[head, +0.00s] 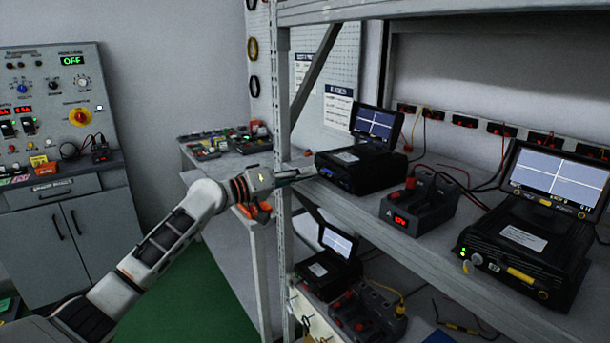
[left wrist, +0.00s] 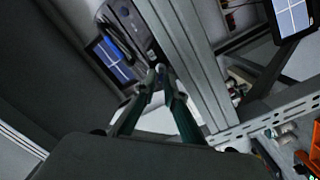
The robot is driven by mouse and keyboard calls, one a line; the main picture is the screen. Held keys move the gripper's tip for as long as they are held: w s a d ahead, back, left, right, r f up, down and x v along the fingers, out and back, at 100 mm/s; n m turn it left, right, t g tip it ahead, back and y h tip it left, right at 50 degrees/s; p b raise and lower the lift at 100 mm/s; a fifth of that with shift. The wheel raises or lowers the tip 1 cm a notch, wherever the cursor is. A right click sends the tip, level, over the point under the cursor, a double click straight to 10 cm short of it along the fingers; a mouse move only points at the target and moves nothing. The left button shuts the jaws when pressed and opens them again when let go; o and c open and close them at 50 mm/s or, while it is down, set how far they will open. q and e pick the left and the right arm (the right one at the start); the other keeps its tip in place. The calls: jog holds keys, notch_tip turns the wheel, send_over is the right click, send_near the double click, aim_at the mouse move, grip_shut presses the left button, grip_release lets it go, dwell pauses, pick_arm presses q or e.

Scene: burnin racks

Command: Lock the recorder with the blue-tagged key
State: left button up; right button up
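A black recorder (head: 362,168) with a tilted-up screen (head: 377,124) stands on the shelf in the head view. Its front has a blue patch (head: 338,182); I cannot tell whether this is a key tag. My left gripper (head: 314,172) reaches to the recorder's left front corner; contact is unclear. In the left wrist view its fingertips (left wrist: 160,80) are close together, and I cannot tell whether something thin is between them. No key is clearly visible. Another recorder (head: 530,245) at the right carries a yellow tag (head: 525,275). My right gripper is out of view.
The grey rack post (head: 282,140) stands right by my left gripper. A black charger-like unit (head: 420,203) sits between the two recorders. A third recorder (head: 328,268) is on the lower shelf. A bench (head: 197,165) with small items and a control cabinet (head: 60,110) are at the left.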

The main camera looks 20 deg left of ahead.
pick_arm(q)
jog(key=v, duration=1.2)
dwell(0.4)
jog(key=s+d+f+m+g+y, duration=0.1)
jog(key=s+d+f+y, duration=0.2)
jog(key=f, duration=0.7)
jog(key=s+d+f, duration=0.2)
jog(key=s+f, duration=0.2)
jog(key=f, duration=0.7)
jog(key=s+d+f+m+g+y, duration=0.1)
jog(key=s+d+f+y, duration=0.2)
jog(key=f, duration=0.7)
jog(key=s+d+f+m+y, duration=0.1)
jog(key=s+f, duration=0.4)
jog(key=s, duration=0.3)
jog(key=s+d+f+m+y, duration=0.1)
jog(key=s+f, duration=0.4)
jog(key=s, duration=0.3)
jog(key=s+d+f+m+g, duration=0.1)
jog(key=s+f, duration=0.4)
jog(key=s, duration=0.3)
jog(key=shift+s+d+f+y, duration=0.2)
jog(key=shift+d+f+y, duration=0.1)
jog(key=shift+d+y, duration=0.1)
